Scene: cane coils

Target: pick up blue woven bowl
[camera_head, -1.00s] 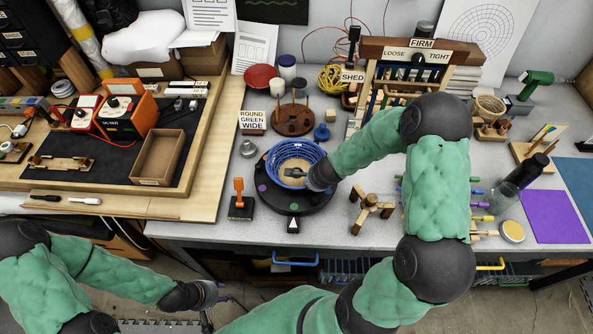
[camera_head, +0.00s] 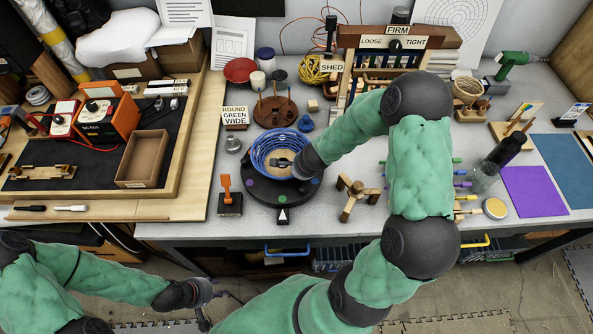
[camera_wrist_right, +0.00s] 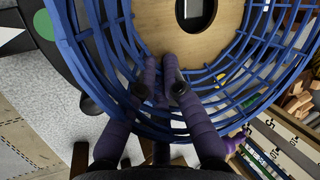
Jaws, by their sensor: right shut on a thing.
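The blue woven bowl (camera_head: 262,149) has open blue weave sides and a pale wooden base, and is at the black turntable (camera_head: 258,190) in the head view. I cannot tell whether it touches the turntable. My right gripper (camera_head: 287,164) reaches in over the bowl's right side. In the right wrist view the bowl (camera_wrist_right: 235,88) fills the top, and the gripper's purple fingers (camera_wrist_right: 163,78) are close together, shut on its woven wall. The exact contact is partly hidden. My left gripper (camera_head: 207,304) is low in front of the bench, empty, its fingers apart.
An orange-handled stand (camera_head: 229,200) is left of the turntable and a wooden tripod (camera_head: 355,195) is right of it. A sign reading ROUND GREEN WIDE (camera_head: 235,116) and a round peg block (camera_head: 275,111) stand behind. A purple mat (camera_head: 533,191) lies at right.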

